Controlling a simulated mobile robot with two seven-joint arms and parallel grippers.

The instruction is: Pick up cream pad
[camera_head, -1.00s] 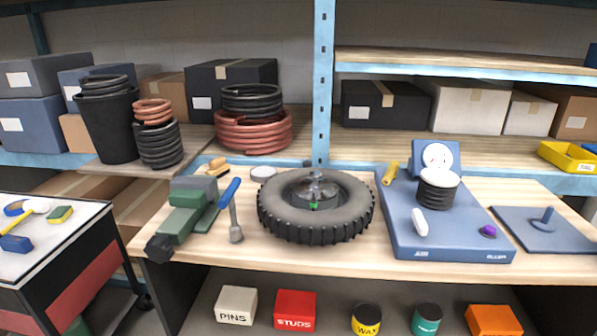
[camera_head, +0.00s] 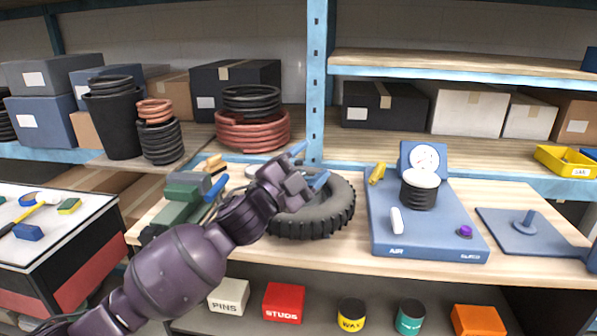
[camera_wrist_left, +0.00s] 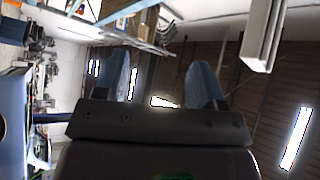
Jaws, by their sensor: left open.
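A pale round pad (camera_head: 252,170), the likeliest cream pad, lies at the back of the bench, just left of the tyre. My left arm partly covers it. My left gripper (camera_head: 308,167) is raised in front of the tyre (camera_head: 335,212), to the right of the pad, with its blue fingers apart. In the left wrist view the two blue fingers (camera_wrist_left: 160,82) are spread with nothing between them. That view shows ceiling lights and walls, not the pad. My right gripper is not seen.
A blue air plate (camera_head: 432,232) with a gauge and a white-topped black bellows (camera_head: 418,195) stands right of the tyre. A green tool (camera_head: 183,200) lies left, partly behind my arm. A blue peg plate (camera_head: 525,232) lies far right. A shelf post (camera_head: 316,90) rises behind.

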